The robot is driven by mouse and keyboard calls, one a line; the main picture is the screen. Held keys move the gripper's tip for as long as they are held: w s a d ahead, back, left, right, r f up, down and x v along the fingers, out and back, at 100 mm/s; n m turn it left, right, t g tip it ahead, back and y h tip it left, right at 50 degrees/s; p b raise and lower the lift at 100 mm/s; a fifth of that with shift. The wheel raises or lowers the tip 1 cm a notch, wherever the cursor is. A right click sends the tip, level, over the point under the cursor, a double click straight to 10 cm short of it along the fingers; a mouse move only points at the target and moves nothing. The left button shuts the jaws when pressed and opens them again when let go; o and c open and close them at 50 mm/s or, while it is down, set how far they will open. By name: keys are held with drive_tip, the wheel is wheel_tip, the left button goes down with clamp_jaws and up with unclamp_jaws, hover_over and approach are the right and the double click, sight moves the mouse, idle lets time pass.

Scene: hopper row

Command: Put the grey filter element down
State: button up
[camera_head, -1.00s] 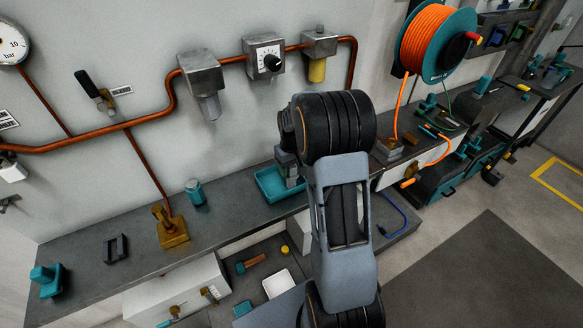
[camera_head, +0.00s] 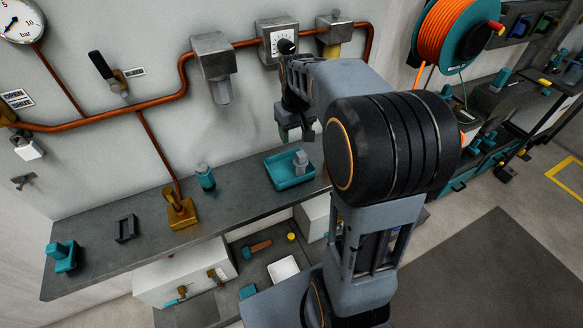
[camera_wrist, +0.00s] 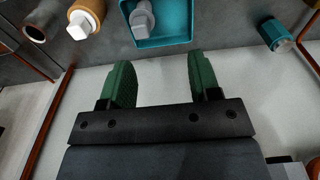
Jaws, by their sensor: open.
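The grey filter element (camera_head: 300,161) stands upright in the teal tray (camera_head: 274,180) on the grey bench. It also shows in the wrist view (camera_wrist: 143,17), inside the tray (camera_wrist: 180,41) at the top of the picture. My gripper (camera_head: 296,137) is above the tray, near the wall, apart from the element. In the wrist view its two green fingers (camera_wrist: 160,82) are spread wide with nothing between them.
A teal cylinder (camera_head: 204,177) and a brass block with a handle (camera_head: 180,211) stand left of the tray. A filter housing (camera_head: 213,62) and copper pipe (camera_head: 165,104) are on the wall close to my gripper. Bare bench lies between these things.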

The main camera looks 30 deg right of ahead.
drive_tip(key=s+a+t, duration=0.1)
drive_tip(key=s+a, duration=0.3)
drive_tip(key=s, duration=0.3)
drive_tip(key=s+a+f+t, duration=0.1)
drive_tip(key=s+a, duration=0.4)
drive_tip(key=s, duration=0.3)
drive_tip(key=shift+a+t, duration=0.15)
drive_tip(key=shift+t, duration=0.25)
drive_tip(key=shift+f, duration=0.1)
